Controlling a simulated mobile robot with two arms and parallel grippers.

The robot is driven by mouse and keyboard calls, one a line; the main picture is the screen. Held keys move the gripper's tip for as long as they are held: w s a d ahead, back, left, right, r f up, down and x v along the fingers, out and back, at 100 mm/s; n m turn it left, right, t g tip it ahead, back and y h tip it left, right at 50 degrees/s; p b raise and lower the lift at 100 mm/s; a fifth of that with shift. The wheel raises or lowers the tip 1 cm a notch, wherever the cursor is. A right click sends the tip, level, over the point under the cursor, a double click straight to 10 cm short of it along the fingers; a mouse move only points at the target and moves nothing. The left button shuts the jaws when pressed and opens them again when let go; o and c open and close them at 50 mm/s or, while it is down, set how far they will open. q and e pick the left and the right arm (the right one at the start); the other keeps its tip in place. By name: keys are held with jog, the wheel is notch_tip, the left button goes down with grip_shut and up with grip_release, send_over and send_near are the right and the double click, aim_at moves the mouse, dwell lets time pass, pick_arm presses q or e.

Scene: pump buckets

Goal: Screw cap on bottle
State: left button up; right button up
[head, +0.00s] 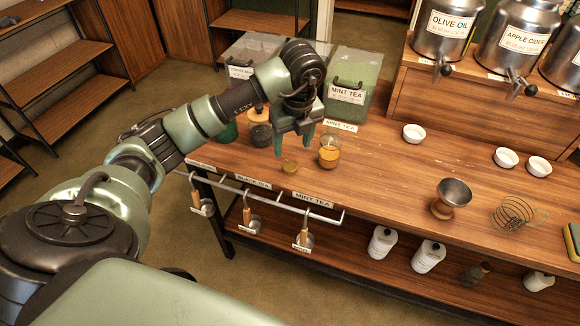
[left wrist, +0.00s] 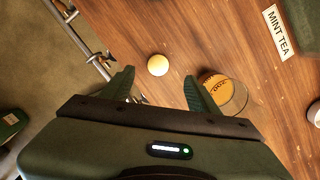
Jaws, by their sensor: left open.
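A small round yellowish cap (head: 290,167) lies on the wooden counter near its front edge. It also shows in the left wrist view (left wrist: 157,65), ahead of and between the fingers. A small clear glass bottle or jar (head: 329,152) with amber contents stands to the right of the cap, apart from it. In the left wrist view the jar (left wrist: 226,93) is partly hidden by the right finger. My left gripper (head: 292,145) points down above the cap, open and empty, its fingers (left wrist: 159,76) spread. My right gripper is not in view.
A hook rail (head: 265,193) runs along the front edge. White bowls (head: 414,133) and a metal cup (head: 452,195) stand to the right. The counter between is clear.

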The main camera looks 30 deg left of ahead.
aim_at(290, 166)
pick_arm(q)
jog(key=shift+w+a+f, duration=0.1)
jog(key=shift+f, duration=1.25)
jog(key=shift+f, duration=0.1)
jog(key=f, duration=0.1)
jog(key=f+p, duration=0.1)
jog(key=f, duration=0.2)
jog(key=shift+a+f+p, duration=0.2)
jog(key=shift+a+p, duration=0.05)
jog(key=shift+p, duration=0.05)
jog(key=shift+f, duration=0.3)
grip_shut()
